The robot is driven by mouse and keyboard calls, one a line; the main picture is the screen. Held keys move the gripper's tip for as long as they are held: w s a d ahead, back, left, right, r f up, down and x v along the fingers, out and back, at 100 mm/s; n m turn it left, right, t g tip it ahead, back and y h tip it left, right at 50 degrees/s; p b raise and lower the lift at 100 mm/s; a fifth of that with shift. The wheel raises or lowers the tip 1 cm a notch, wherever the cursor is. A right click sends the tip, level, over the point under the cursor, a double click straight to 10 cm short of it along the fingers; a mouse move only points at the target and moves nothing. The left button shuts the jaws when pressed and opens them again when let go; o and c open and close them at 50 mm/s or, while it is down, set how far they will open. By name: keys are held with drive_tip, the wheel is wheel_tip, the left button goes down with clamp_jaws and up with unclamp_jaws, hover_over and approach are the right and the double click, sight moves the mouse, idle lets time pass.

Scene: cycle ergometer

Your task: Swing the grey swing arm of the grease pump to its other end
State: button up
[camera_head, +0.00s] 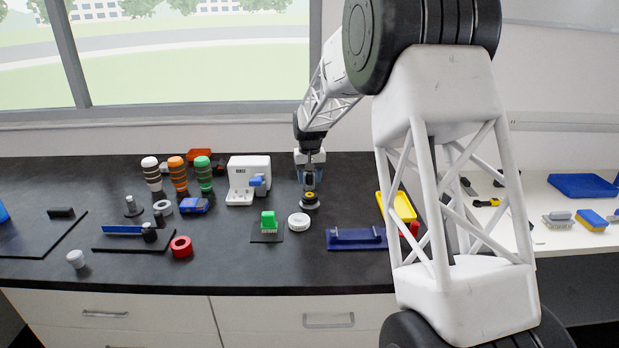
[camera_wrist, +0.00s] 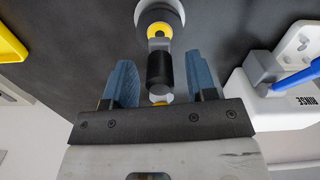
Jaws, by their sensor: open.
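In the head view, a small round pump with a black body and a yellow ring (camera_head: 309,200) stands on the dark bench below my gripper (camera_head: 309,178). In the wrist view, the yellow ring (camera_wrist: 158,31) shows at the top, with a short grey swing arm (camera_wrist: 158,45) reaching from it towards my gripper (camera_wrist: 162,84). A black cylindrical grip (camera_wrist: 160,70) is at the arm's end. My gripper is open, its two blue fingers on either side of the black grip, with visible gaps. The lower end of the grip is partly hidden by the gripper body.
A white rinse unit (camera_head: 242,188) with a blue lever stands left of the pump. A white round cap (camera_head: 299,220) lies just in front of it. A green block (camera_head: 268,222), a blue tray (camera_head: 357,238) and a yellow tray (camera_head: 403,207) are also close by.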

clamp_jaws()
idle(0.4)
drive_tip(key=shift+a, duration=0.2)
drive_tip(key=w+a+m, duration=0.5)
drive_tip(key=a+m, duration=0.4)
drive_tip(key=m, duration=0.3)
drive_tip(key=shift+w+m, duration=0.3)
drive_tip(key=shift+w, duration=0.05)
drive_tip(key=shift+a+f, duration=0.1)
idle(0.4)
